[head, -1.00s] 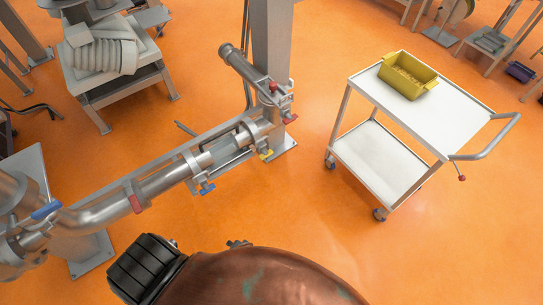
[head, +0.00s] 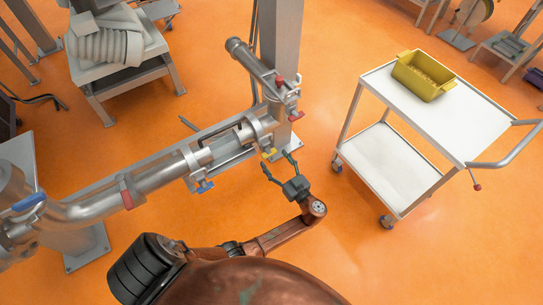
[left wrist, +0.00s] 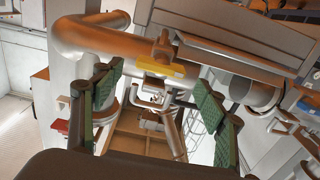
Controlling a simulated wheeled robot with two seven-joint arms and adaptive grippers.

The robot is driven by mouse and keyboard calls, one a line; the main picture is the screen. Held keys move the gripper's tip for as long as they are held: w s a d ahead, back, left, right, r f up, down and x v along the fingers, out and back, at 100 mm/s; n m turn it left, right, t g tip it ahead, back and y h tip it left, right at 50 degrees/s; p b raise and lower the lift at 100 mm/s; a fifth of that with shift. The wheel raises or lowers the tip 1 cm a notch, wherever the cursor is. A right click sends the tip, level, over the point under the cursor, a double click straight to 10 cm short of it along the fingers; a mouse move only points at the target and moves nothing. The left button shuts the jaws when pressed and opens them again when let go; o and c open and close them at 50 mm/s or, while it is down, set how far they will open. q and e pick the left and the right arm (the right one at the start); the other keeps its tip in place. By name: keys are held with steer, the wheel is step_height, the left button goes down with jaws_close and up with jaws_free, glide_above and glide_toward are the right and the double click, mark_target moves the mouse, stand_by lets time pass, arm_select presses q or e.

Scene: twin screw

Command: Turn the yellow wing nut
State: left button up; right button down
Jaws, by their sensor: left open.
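The yellow wing nut (head: 268,154) sits under the clamp at the right end of the metal pipe. In the left wrist view, the yellow wing nut (left wrist: 162,70) lies ahead, between the fingertips in the picture. My left gripper (head: 277,160) is open, its two fingers pointing up toward the wing nut from below. I cannot tell whether a finger touches the nut. My right gripper is not in view.
A blue wing nut (head: 204,186) and a red clamp part (head: 126,199) are farther left along the pipe (head: 160,183). A red handle (head: 295,116) is above right. A white cart (head: 440,107) with a yellow bin (head: 424,80) stands right. Orange floor is clear between.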

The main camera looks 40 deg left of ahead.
mark_target(271, 155)
arm_select(q)
steer(key=shift+x, duration=1.55)
steer(key=shift+f, duration=0.1)
steer(key=c, duration=1.2)
